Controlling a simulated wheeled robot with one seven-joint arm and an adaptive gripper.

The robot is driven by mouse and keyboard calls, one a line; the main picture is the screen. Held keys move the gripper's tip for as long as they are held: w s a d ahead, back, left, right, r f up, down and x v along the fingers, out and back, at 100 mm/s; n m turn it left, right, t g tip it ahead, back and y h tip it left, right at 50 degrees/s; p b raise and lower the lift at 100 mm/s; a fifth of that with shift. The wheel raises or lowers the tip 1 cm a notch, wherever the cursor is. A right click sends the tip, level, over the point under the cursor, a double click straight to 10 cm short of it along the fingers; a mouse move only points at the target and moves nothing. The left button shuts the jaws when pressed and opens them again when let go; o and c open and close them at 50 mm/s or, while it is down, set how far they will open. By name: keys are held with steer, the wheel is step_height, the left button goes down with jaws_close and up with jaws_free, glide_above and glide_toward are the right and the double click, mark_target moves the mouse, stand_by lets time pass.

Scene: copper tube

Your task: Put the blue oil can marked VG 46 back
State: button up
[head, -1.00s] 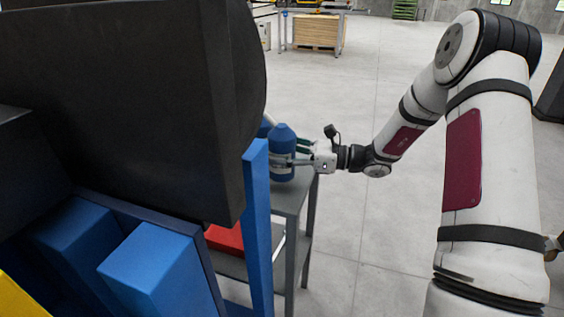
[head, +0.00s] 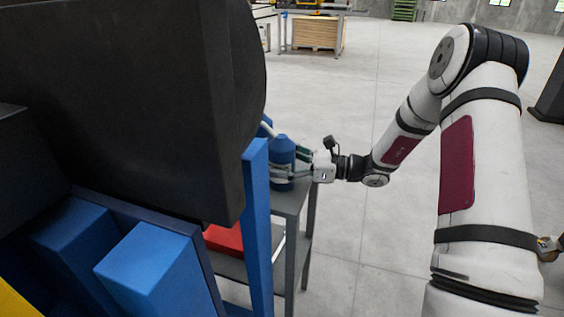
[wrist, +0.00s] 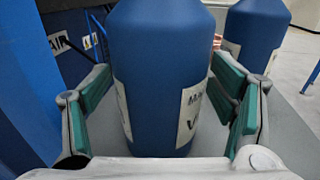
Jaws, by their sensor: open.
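A blue can (head: 282,153) stands upright on the grey table (head: 297,200). In the wrist view the blue can (wrist: 160,60) fills the middle, with a white label partly turned away; only "MA" and "V" can be read. My gripper (head: 286,171) is open around this can, one finger on each side. In the wrist view, gaps show between the green finger pads and the can. A second blue can (wrist: 256,30) stands behind it to the right.
A blue upright post (head: 257,220) and a large black housing (head: 130,90) stand close on the left. A red box (head: 224,239) lies on a lower shelf. Open concrete floor (head: 390,225) lies to the right of the table.

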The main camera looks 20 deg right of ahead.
steer(key=shift+r, duration=0.25)
steer(key=v, duration=1.2)
steer(key=s+a+r+n+g+h, duration=0.3)
steer(key=s+a+r+n+g, duration=0.25)
steer(key=s+a, duration=0.2)
steer(key=s+a+r+n+g+h, duration=0.3)
steer(key=s+a+r+n+g, duration=0.1)
steer(key=s+a+n, duration=0.3)
steer(key=s+d+n+t+h, duration=0.1)
steer(key=s+n+h, duration=0.4)
steer(key=s, duration=0.5)
steer(key=s+d+r+n+t+h, duration=0.1)
steer(key=s+n+h, duration=0.4)
steer(key=s, duration=0.6)
steer(key=shift+s+d+r+n+t+p, duration=0.25)
steer(key=shift+d+r+n+t+p, duration=0.15)
steer(key=shift+d, duration=0.5)
